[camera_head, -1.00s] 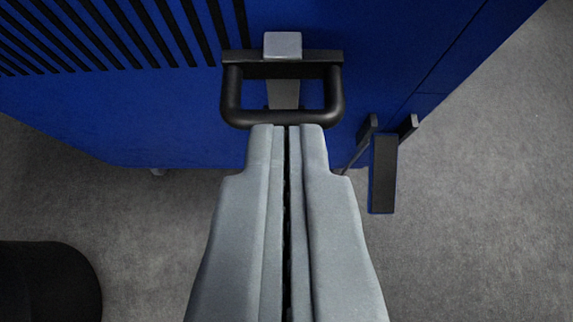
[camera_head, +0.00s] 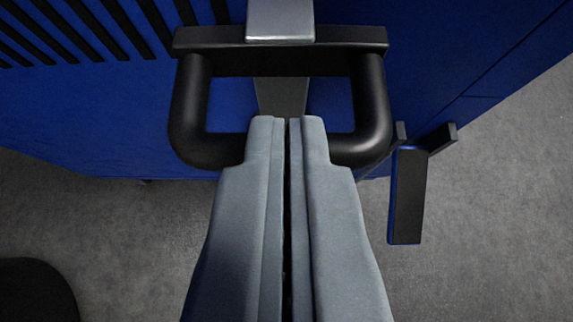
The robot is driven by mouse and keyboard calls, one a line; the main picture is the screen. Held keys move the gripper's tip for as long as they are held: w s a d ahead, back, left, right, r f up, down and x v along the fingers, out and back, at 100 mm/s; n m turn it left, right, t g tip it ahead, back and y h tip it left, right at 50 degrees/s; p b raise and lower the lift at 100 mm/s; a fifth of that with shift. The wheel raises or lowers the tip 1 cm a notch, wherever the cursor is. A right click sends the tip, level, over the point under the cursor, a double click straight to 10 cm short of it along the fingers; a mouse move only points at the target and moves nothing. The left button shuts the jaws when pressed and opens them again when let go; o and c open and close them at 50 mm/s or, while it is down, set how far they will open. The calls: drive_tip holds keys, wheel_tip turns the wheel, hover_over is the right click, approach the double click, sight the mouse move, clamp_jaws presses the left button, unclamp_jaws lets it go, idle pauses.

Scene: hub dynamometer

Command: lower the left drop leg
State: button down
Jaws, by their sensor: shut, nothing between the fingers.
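My gripper (camera_head: 287,122) is shut and empty, pointing at a black loop handle (camera_head: 187,110) on the side of a blue cabinet. The fingertips overlap the handle's lower bar in the picture; I cannot tell whether they touch it. A light grey block (camera_head: 281,20) sits at the middle of the handle's top bar, and a grey upright strip (camera_head: 281,95) runs down behind the loop. This handle and strip may belong to the left drop leg, but I cannot tell for sure. My fingers hide the middle of the lower bar.
The blue cabinet (camera_head: 110,120) has black slots at upper left. A dark flat pedal-like plate (camera_head: 407,195) with a blue edge hangs from dark brackets at right. A black rounded object (camera_head: 35,292) lies at lower left. Grey floor (camera_head: 490,230) is open at right.

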drive_tip(key=shift+f, duration=0.1)
wheel_tip(320, 180, down, 9)
idle(0.6)
drive_tip(key=shift+s, duration=0.1)
